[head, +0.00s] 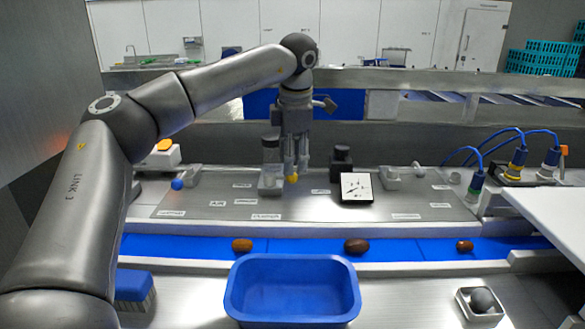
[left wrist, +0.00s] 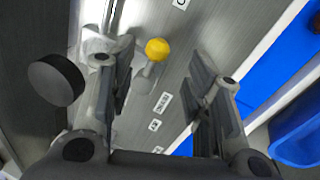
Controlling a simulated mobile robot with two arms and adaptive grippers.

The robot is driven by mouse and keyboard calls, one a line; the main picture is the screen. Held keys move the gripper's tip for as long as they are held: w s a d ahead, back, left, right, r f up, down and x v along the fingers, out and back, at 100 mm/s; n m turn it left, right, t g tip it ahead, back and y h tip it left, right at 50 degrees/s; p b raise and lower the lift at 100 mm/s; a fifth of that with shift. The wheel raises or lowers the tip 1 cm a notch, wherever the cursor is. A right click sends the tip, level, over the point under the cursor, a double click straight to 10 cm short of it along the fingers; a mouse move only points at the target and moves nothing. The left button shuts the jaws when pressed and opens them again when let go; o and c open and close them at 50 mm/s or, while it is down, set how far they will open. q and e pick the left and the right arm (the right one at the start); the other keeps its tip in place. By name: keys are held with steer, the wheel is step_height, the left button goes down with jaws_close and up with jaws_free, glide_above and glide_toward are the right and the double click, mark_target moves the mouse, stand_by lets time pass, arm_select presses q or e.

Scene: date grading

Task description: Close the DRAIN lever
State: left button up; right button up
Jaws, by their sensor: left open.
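A lever with a round yellow knob (head: 292,178) stands on the grey metal panel (head: 235,207). My left gripper (head: 297,163) points down just above and behind this knob, and it is open. In the left wrist view the yellow knob (left wrist: 157,49) lies in the gap between the two fingers of the left gripper (left wrist: 155,72), with nothing gripped. Another lever has a blue knob (head: 177,184) at the panel's left end. White labels (head: 266,217) are on the panel, too small to tell which says DRAIN. My right gripper is not in view.
A clear cylinder (head: 270,165) stands close left of the gripper. A dial gauge (head: 356,187) and a black knob (head: 341,157) are to its right. Dates lie on the blue belt (head: 300,246) in front. A blue tub (head: 292,290) stands nearer.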

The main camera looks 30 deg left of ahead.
arm_select(q)
steer(key=f, duration=0.2)
steer(key=w+a+f, duration=0.1)
steer(key=f, duration=0.1)
steer(key=shift+p, duration=0.4)
steer(key=shift+d+f, duration=0.15)
steer(key=shift+f, duration=0.2)
steer(key=shift+c, duration=1.5)
steer(key=c, duration=0.7)
jaws_close()
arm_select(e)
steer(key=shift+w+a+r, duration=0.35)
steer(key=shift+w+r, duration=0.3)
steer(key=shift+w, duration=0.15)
